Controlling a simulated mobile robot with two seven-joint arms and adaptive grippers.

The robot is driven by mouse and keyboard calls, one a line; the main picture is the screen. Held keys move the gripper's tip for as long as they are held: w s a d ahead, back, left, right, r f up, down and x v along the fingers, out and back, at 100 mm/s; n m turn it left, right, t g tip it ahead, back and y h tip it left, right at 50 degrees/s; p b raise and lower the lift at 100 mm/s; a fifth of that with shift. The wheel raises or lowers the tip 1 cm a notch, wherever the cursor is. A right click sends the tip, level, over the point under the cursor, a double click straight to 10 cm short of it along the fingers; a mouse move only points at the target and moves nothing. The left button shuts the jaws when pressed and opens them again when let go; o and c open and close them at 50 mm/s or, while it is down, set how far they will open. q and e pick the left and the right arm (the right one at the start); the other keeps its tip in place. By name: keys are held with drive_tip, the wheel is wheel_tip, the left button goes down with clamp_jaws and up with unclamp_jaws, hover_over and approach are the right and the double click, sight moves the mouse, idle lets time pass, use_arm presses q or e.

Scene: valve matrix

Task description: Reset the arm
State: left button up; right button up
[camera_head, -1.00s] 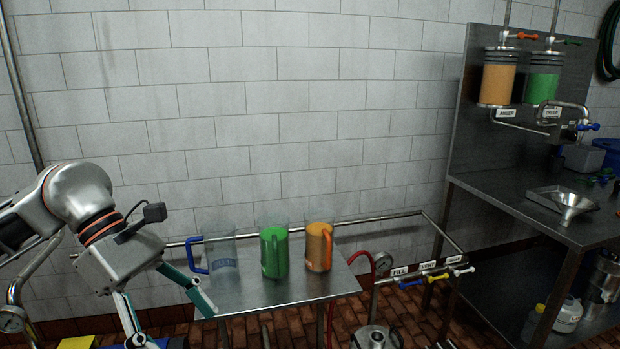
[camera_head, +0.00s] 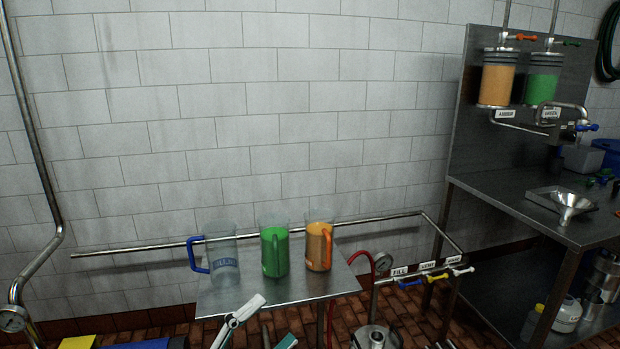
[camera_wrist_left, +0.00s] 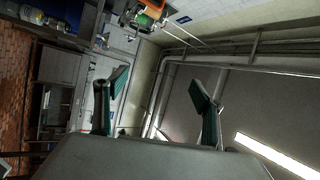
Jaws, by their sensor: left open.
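My left gripper (camera_head: 272,322) shows at the bottom of the head view, with only its finger ends in the picture. In the left wrist view its two green-padded fingers (camera_wrist_left: 158,92) stand wide apart with nothing between them. Its arm is out of the head view. The fingertips appear in front of the steel table's front edge. My right gripper is not in view.
A steel table (camera_head: 222,301) bears a clear pitcher with a blue handle (camera_head: 224,265), a green pitcher (camera_head: 273,252) and an orange pitcher (camera_head: 318,248). A valve bench (camera_head: 515,195) stands at right. A wall pipe (camera_head: 130,251) runs behind the table.

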use_arm(q)
drive_tip(key=s+a+f+n+y, duration=0.1)
drive_tip(key=a+f+n+y, duration=0.3)
drive_tip(key=f, duration=0.3)
drive_tip(key=s+a+f+n+y, duration=0.2)
drive_tip(key=f+n+y, duration=0.2)
drive_tip(key=f+n, duration=0.25)
drive_tip(key=s+a+f+n+y, duration=0.1)
drive_tip(key=a+f+n+y, duration=0.3)
drive_tip(key=f, duration=0.4)
drive_tip(key=s+a+f+n+g+y, duration=0.2)
drive_tip(key=s+f+n, duration=0.4)
drive_tip(key=s+f, duration=0.6)
wheel_tip(320, 180, down, 3)
drive_tip(key=shift+s+a+r+g+y, duration=0.25)
drive_tip(key=shift+a+g+y, duration=0.2)
drive_tip(key=shift+g, duration=0.55)
